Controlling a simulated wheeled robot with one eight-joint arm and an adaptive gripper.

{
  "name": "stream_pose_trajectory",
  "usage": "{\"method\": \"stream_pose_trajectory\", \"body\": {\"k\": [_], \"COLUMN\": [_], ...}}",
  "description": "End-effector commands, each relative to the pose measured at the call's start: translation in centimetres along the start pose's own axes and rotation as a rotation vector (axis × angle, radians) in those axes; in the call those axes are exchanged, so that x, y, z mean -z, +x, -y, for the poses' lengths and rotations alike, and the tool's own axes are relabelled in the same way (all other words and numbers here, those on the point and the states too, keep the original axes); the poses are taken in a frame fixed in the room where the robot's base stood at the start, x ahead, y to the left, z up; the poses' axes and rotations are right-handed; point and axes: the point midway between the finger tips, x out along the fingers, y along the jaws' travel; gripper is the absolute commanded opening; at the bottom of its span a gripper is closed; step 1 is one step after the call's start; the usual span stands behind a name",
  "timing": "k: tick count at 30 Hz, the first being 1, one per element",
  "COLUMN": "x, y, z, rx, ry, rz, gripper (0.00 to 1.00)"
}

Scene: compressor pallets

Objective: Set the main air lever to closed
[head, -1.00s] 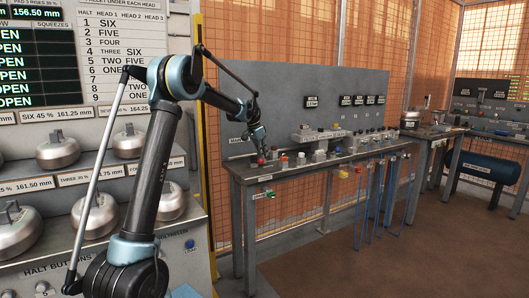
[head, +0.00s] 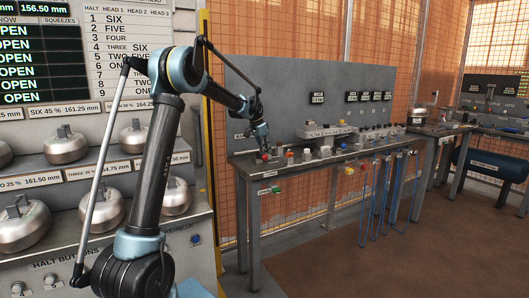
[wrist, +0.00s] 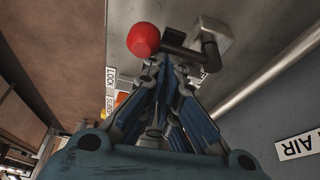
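The main air lever shows in the wrist view as a red ball knob (wrist: 143,39) on a dark shaft that runs right to a grey block (wrist: 213,40). In the head view the red knob (head: 265,157) is small, at the left end of the grey bench. My gripper (wrist: 166,64) has its fingers drawn together, with the tips at the shaft just beside the knob. Whether the tips touch the shaft is unclear. In the head view my gripper (head: 262,148) is directly above the knob, and its fingers are too small to read.
A grey panel (head: 285,105) stands behind the bench (head: 240,162). Other controls, including an orange one (head: 290,154), stand to the right along the bench. A partly cut-off sign ending in "AIR" (wrist: 305,145) shows at lower right. Brown floor (head: 350,262) is open in front.

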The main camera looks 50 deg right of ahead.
Motion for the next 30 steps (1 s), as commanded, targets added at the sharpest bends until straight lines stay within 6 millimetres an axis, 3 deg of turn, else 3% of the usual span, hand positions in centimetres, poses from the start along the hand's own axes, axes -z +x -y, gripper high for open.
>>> {"method": "stream_pose_trajectory", "body": {"k": [5,13,24,30], "x": [-0.1,3.2,2.9,2.9], "y": [0.1,0.5,-6.2,-8.8], "z": [0.3,1.0,1.2,1.4], "rx": [0.0,0.004,0.004,0.005], "ry": [-0.006,-0.011,-0.014,-0.015], "rz": [0.012,0.003,0.001,0.0], "gripper": [0.0,0.0,0.0,0.0]}}
